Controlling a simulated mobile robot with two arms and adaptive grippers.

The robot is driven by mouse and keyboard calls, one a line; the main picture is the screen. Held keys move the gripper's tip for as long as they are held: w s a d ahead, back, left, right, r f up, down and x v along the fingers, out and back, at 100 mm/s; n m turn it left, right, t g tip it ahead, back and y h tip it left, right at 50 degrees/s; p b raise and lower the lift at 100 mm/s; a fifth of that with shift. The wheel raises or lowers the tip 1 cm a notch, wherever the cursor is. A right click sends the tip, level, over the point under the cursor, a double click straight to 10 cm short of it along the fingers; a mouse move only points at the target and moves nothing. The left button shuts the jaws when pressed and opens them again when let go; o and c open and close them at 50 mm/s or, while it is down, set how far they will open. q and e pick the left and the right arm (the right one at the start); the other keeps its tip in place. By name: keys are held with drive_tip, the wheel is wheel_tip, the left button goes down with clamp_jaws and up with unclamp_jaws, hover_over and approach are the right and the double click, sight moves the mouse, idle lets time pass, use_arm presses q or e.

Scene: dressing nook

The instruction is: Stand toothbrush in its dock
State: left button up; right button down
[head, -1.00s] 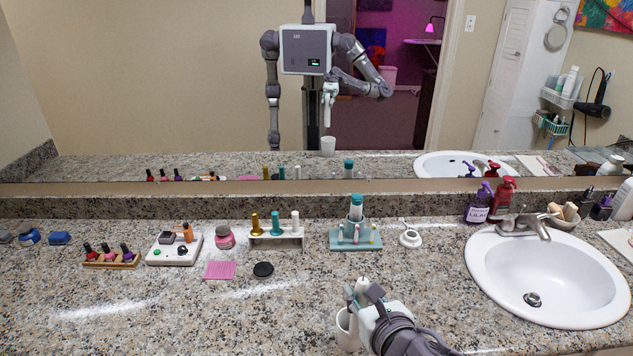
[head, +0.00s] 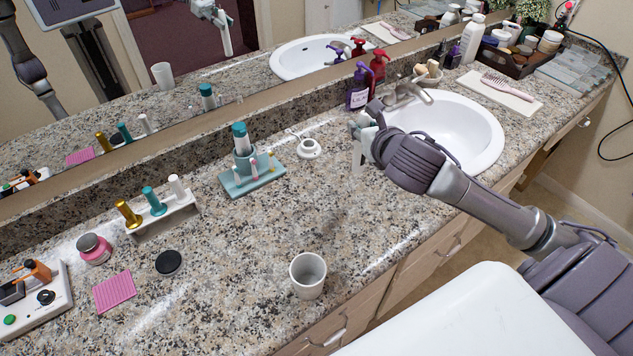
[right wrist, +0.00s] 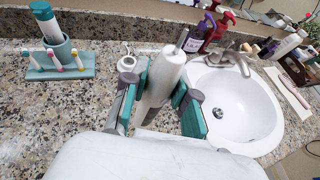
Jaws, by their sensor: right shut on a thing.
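My right gripper (head: 362,142) is shut on the white toothbrush, above the counter just left of the sink. In the right wrist view the toothbrush (right wrist: 163,75) is a white tapered body between the teal finger pads (right wrist: 158,92), its narrow end pointing up and away. In the head view my fingers and wrist mostly hide it. The white dock (head: 308,148), a small round base with a ring, stands on the counter to the left of the gripper, apart from it. The dock also shows left of the fingers in the right wrist view (right wrist: 126,63). My left gripper is not in view.
A teal holder (head: 252,178) with several small brushes stands left of the dock. Purple (head: 357,88) and red (head: 378,68) pump bottles stand behind the gripper, beside the sink (head: 455,130). A white cup (head: 308,276) stands near the front edge. Counter between cup and dock is clear.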

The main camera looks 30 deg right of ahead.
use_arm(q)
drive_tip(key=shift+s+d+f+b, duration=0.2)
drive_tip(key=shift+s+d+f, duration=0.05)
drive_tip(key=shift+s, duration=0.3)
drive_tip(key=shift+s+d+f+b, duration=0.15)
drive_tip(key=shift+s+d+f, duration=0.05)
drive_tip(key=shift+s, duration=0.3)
use_arm(e)
drive_tip(key=w+a+f, duration=0.7)
drive_tip(key=a+f, duration=0.1)
drive_tip(key=f, duration=0.2)
drive_tip(key=shift+w+f, duration=0.3)
drive_tip(key=shift+f, duration=0.05)
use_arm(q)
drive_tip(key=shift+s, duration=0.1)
use_arm(e)
drive_tip(key=c, duration=0.9)
unclamp_jaws()
drive_tip(key=shift+f, duration=0.15)
